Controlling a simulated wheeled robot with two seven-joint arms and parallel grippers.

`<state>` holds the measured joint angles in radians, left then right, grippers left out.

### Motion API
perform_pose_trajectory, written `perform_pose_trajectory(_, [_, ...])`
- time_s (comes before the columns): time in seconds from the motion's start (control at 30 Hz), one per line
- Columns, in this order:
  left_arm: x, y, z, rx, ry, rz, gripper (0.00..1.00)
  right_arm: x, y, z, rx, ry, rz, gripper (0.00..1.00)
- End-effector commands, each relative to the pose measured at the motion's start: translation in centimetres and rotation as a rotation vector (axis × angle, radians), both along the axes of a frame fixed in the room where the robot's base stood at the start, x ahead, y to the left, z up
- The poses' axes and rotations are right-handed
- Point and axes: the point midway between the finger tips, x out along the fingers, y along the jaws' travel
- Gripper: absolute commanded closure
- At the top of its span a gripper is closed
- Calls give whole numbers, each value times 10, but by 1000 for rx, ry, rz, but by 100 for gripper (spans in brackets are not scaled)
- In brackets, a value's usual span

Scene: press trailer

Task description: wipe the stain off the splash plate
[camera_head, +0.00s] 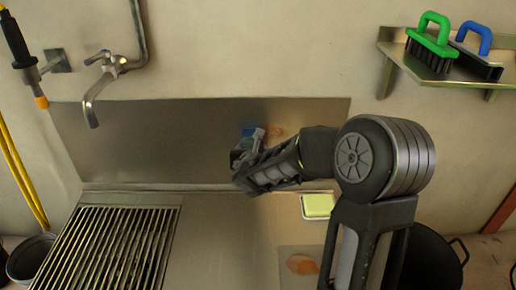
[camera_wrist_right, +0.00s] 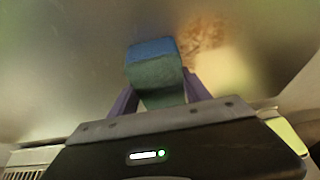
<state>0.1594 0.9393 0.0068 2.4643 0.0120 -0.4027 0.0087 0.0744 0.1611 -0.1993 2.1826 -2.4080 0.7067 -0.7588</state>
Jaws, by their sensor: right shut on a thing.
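The splash plate (camera_head: 160,140) is a wide brushed-metal sheet on the wall behind the counter. A brown, mottled stain (camera_head: 276,133) is on its right part; it also shows in the right wrist view (camera_wrist_right: 203,35). My right gripper (camera_head: 243,158) is in front of the plate, left of and a little below the stain. It is shut on a blue-and-green pad (camera_wrist_right: 155,72), whose blue end points at the plate just left of the stain. I cannot tell whether the pad touches the plate. My left gripper is out of view.
A yellow-green sponge (camera_head: 318,204) lies in a white dish on the counter. An orange-brown patch (camera_head: 302,264) is on a panel nearby. A tap (camera_head: 100,80) juts out left, above a slatted grate (camera_head: 115,245). A shelf (camera_head: 440,68) holds green-handled and blue-handled brushes.

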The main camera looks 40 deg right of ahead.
Motion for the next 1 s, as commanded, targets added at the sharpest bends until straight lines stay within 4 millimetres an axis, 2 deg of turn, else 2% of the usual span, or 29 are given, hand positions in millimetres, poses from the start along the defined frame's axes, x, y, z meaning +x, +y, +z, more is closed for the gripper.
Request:
perform_pose_trajectory(0.03, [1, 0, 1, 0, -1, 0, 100, 5, 6, 2, -1, -2, 9, 77])
perform_pose_trajectory(0.2, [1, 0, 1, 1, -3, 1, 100, 10, 11, 3, -2, -4, 13, 77])
perform_pose_trajectory(0.47, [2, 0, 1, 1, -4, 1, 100, 11, 12, 5, -3, -6, 16, 77])
perform_pose_trajectory(0.8, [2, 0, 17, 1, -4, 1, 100, 8, 11, 26, -4, -8, 11, 77])
perform_pose_trajectory(1.0, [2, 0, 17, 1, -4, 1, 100, 7, 10, 25, -4, -6, 9, 77])
